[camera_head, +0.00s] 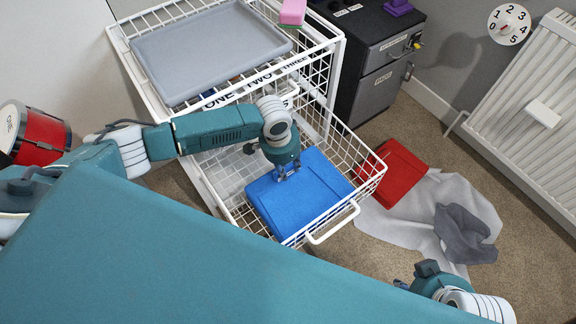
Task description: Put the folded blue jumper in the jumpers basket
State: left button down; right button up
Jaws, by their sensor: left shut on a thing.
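The folded blue jumper (312,200) is a flat bright blue bundle. It lies in or just over the pulled-out white wire basket (372,183), within its rim in this view. I cannot tell whether it rests on the basket's floor. My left gripper (286,174) reaches down from above and is shut on the jumper near its upper left part; the fingertips are small and partly hidden. My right gripper (402,285) is at the lower right, over the carpet and away from the basket; its fingers are barely visible.
The wire rack holds a grey tray (205,50) on top, with a pink block (292,12) at its corner. A red folded item (398,172) and grey cloths (465,232) lie right of the basket. A dark cabinet (375,75) and white radiator (530,115) stand behind.

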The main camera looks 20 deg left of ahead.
pick_arm(q)
jog(key=c, duration=1.3)
grip_release()
jog(key=shift+r, duration=0.1)
jog(key=r, duration=0.4)
jog(key=s+r, duration=0.1)
jog(key=r, duration=0.3)
jog(key=a+r, duration=0.1)
jog(key=r, duration=0.3)
jog(key=shift+s, duration=0.25)
jog(key=shift+f, duration=0.1)
